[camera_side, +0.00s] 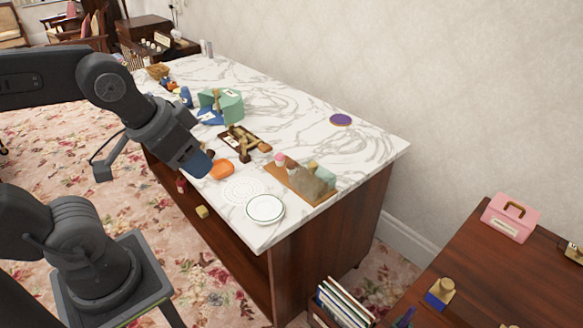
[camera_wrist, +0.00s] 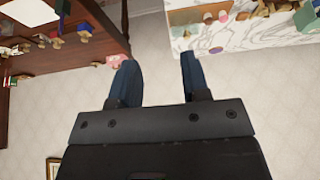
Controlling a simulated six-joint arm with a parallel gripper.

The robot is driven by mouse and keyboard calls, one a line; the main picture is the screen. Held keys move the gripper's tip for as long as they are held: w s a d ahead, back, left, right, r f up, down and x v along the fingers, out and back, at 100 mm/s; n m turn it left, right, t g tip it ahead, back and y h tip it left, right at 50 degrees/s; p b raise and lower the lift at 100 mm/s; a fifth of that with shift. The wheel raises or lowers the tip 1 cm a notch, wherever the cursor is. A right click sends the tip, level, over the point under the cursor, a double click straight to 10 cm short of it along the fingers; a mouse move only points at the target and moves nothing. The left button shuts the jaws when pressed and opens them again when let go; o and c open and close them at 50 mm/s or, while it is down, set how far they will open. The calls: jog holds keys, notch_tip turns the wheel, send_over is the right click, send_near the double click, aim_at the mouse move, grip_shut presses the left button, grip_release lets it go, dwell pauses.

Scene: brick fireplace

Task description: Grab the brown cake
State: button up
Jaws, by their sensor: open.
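I cannot pick out the brown cake with certainty. In the wrist view a small brownish round piece (camera_wrist: 208,18) stands beside a pink piece (camera_wrist: 223,16) near the top edge; it may be the cake, but it is too small to tell. In the side view a small pink-topped item (camera_side: 280,159) sits at the edge of a wooden board (camera_side: 277,171) on the marble counter. My gripper (camera_side: 200,166) hangs by the counter's left side, left of the board. In the wrist view my gripper (camera_wrist: 158,60) has its two blue fingers apart with nothing between them.
An orange item (camera_side: 221,170), a white plate (camera_side: 265,209) and a dark wooden rack (camera_side: 244,143) lie near my gripper. A teal box-like thing (camera_side: 228,106) stands farther back. A purple disc (camera_side: 341,119) lies at the far edge. The counter's right rear is mostly clear.

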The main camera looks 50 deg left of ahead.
jog(key=w+f+n+h, duration=0.3)
jog(key=w+n+h, duration=0.2)
jog(key=w+n, duration=0.3)
jog(key=w+f+n+h, duration=0.3)
jog(key=w+n+h, duration=0.2)
jog(key=w+n, duration=0.2)
jog(key=n+t+y, duration=0.6)
jog(key=n+t, duration=0.1)
jog(key=n, duration=1.2)
send_near(287, 163)
jog(key=x, duration=0.9)
jog(key=shift+w+d+f, duration=0.15)
jog(key=shift+w+d, duration=0.1)
jog(key=shift+w, duration=0.1)
jog(key=c, duration=0.6)
